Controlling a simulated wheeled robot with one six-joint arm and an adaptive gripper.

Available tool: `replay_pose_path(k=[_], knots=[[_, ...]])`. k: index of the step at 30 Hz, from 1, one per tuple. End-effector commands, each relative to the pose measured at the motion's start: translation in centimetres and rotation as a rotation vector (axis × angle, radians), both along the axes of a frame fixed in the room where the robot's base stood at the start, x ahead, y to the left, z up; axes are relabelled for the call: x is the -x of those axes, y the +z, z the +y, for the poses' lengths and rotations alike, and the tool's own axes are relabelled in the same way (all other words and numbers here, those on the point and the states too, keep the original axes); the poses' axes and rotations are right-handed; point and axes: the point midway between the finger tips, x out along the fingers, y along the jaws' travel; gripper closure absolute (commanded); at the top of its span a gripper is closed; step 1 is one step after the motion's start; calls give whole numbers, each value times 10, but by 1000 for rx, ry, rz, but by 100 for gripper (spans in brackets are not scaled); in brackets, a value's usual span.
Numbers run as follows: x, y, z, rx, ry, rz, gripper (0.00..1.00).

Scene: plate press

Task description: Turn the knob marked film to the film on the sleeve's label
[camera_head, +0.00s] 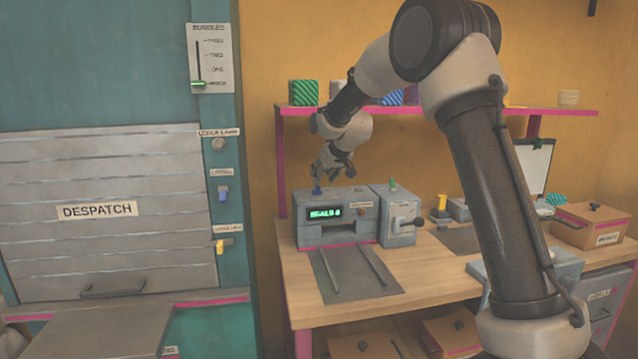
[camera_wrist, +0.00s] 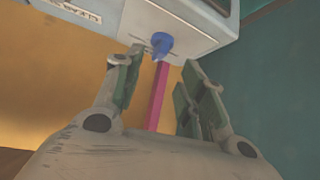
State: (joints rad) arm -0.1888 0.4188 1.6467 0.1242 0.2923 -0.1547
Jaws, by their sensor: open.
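A small blue knob (camera_head: 317,189) stands on top of the left end of the grey press (camera_head: 337,236), whose green display is lit. The wrist view shows the same blue knob (camera_wrist: 162,43) on a pale panel, with marks too small to read. My gripper (camera_head: 326,176) is just above the knob, pointing down. In the wrist view its open fingers (camera_wrist: 160,68) stand to either side, with the knob just beyond the tips and nothing held. A green knob (camera_head: 392,183) tops the neighbouring grey unit. I cannot read which is marked film, and no sleeve label is legible.
The press and unit stand on a wooden bench (camera_head: 430,270). A pink-edged shelf (camera_head: 420,110) with patterned rolls hangs behind my gripper. A teal wall with the DESPATCH shutter (camera_head: 110,240) is at left. A brown box (camera_head: 590,226) sits at right.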

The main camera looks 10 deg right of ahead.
Motion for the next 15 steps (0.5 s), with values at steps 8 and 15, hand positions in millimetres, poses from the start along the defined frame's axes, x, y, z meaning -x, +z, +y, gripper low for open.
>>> replay_pose_path(k=[8,15], knots=[[34,34,-8,0,0,0,60],[40,40,-9,0,1,1,60]])
